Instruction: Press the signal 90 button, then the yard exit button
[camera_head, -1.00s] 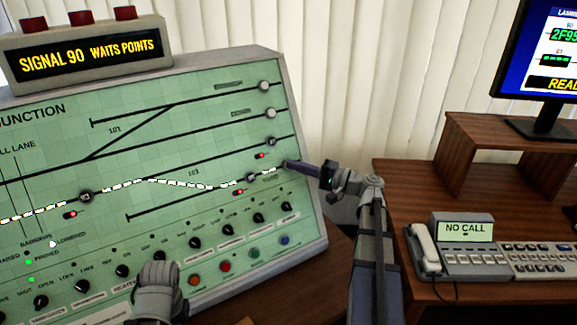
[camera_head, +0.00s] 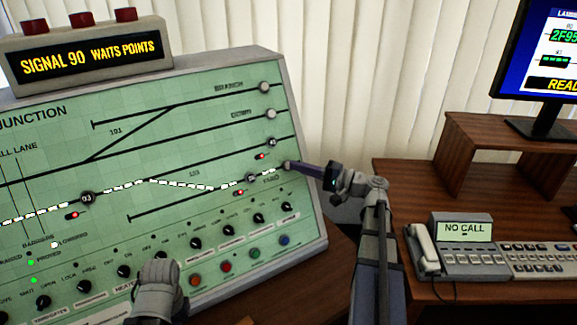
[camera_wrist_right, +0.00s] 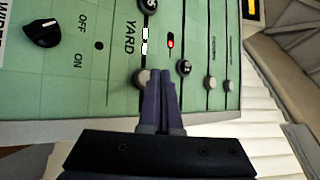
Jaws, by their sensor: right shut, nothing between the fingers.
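The signal panel (camera_head: 200,120) is green with a track diagram. A grey round button (camera_head: 286,166) ends the lower right track, beside the yard label; it also shows in the right wrist view (camera_wrist_right: 139,78). A dark round button (camera_head: 250,178) sits on the lit white route left of it, its number too small to read. My right gripper (camera_head: 297,165) is shut and empty, its fingertips right at the yard button. In the right wrist view the fingers (camera_wrist_right: 160,88) overlap the button's edge; contact cannot be told.
The display (camera_head: 90,50) reads "SIGNAL 90 WAITS POINTS". Several knobs and coloured buttons line the panel's lower part. A telephone (camera_head: 425,250) and keypad stand on the wooden desk (camera_head: 400,185) at right, below a monitor (camera_head: 535,60).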

